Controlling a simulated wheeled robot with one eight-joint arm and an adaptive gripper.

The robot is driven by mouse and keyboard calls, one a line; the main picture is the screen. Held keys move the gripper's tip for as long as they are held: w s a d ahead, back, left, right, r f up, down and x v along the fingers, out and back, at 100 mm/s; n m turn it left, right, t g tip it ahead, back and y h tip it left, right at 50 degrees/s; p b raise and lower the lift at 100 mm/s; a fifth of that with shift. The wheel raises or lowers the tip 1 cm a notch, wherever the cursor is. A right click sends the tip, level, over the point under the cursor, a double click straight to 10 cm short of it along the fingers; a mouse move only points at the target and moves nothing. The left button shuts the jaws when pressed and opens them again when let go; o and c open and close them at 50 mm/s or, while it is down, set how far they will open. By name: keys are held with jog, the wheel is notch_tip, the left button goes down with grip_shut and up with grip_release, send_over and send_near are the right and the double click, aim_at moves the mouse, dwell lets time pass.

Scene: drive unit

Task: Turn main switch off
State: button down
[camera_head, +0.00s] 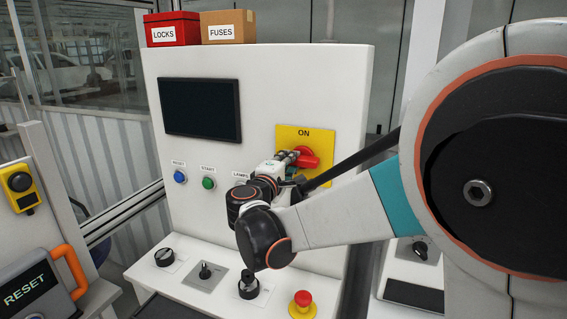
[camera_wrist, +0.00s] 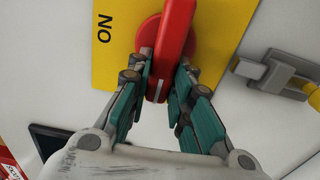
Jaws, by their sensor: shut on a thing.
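The main switch is a red rotary handle (camera_head: 308,159) on a yellow plate (camera_head: 290,135) marked ON, on the white cabinet front. In the wrist view the red handle (camera_wrist: 177,35) stands out from its round red base, with the yellow plate (camera_wrist: 115,70) behind it. My gripper (camera_head: 288,163) is at the handle in the head view. In the wrist view my gripper (camera_wrist: 162,85) has its teal-padded fingers on either side of the handle's end, shut on it. My wrist hides the lower part of the plate in the head view.
A blue button (camera_head: 180,177) and a green button (camera_head: 208,183) sit left of my wrist. Knobs and a red emergency button (camera_head: 302,299) are on the ledge below. A dark screen (camera_head: 200,109) is upper left. A grey latch (camera_wrist: 268,72) is right of the plate in the wrist view.

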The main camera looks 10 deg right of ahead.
jog(key=shift+f, duration=0.1)
jog(key=c, duration=1.4)
grip_release()
jog(key=shift+a, duration=0.1)
jog(key=shift+c, duration=0.2)
